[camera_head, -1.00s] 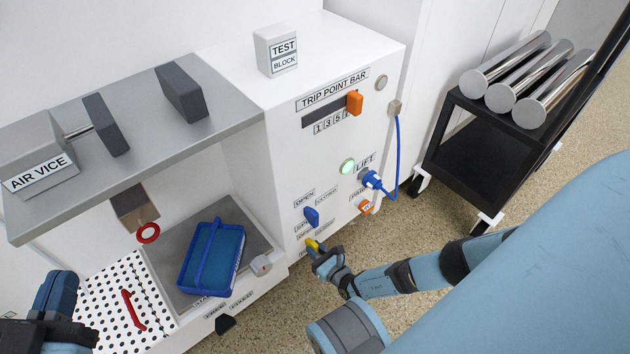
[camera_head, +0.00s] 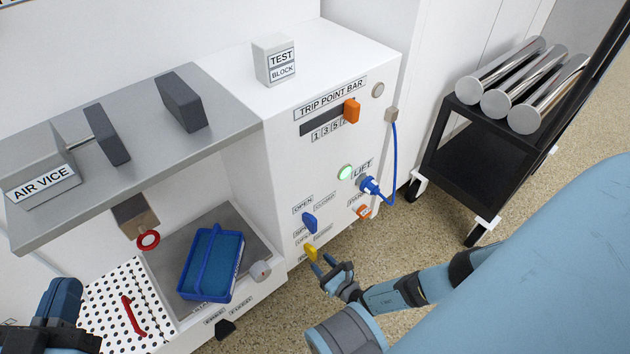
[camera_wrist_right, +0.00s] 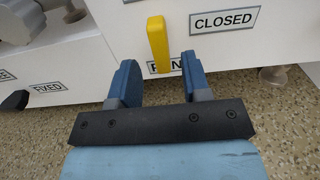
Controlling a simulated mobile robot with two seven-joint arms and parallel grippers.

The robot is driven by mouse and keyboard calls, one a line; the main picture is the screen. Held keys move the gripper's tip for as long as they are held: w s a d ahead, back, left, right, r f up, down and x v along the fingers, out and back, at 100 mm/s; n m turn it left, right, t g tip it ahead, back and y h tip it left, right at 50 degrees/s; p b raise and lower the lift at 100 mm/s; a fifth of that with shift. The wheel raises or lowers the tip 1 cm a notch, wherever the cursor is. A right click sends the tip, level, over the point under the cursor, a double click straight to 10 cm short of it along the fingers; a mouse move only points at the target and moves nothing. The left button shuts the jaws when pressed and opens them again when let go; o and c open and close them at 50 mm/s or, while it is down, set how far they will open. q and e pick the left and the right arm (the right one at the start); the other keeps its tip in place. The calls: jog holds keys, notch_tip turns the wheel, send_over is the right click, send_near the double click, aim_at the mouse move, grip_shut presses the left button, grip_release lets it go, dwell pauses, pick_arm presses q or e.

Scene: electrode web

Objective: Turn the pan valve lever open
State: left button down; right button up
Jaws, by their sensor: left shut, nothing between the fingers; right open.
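A yellow lever (camera_head: 311,253) sits low on the front of the white machine, below a blue lever (camera_head: 310,222). In the right wrist view the yellow lever (camera_wrist_right: 158,42) stands nearly upright, with a CLOSED label (camera_wrist_right: 224,20) to its right. Its lower end covers part of a label beginning with P. My right gripper (camera_head: 325,264) is open and empty, just in front of and below the yellow lever. Its fingers (camera_wrist_right: 159,75) lie either side of the lever's line, apparently apart from it. My left gripper (camera_head: 60,300) is shut and empty at the lower left.
A blue basket (camera_head: 212,262) stands in the tray bay, beside a perforated plate with a red handle (camera_head: 133,316). A blue plug (camera_head: 370,185) and cable are above the levers. A black cart (camera_head: 470,160) with metal rods stands right. Floor between is clear.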

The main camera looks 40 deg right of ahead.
pick_arm(q)
jog(key=shift+s+d+f+n+g+y+p, duration=0.3)
jog(key=shift+s+d+f+n+g+p, duration=0.15)
jog(key=shift+s+n+p, duration=0.35)
pick_arm(e)
jog(key=s, duration=0.9)
jog(key=shift+s+d, duration=0.25)
jog(key=shift+d, duration=0.15)
pick_arm(q)
jog(key=shift+w, duration=0.15)
jog(key=shift+a, duration=0.1)
pick_arm(e)
jog(key=shift+s, duration=0.1)
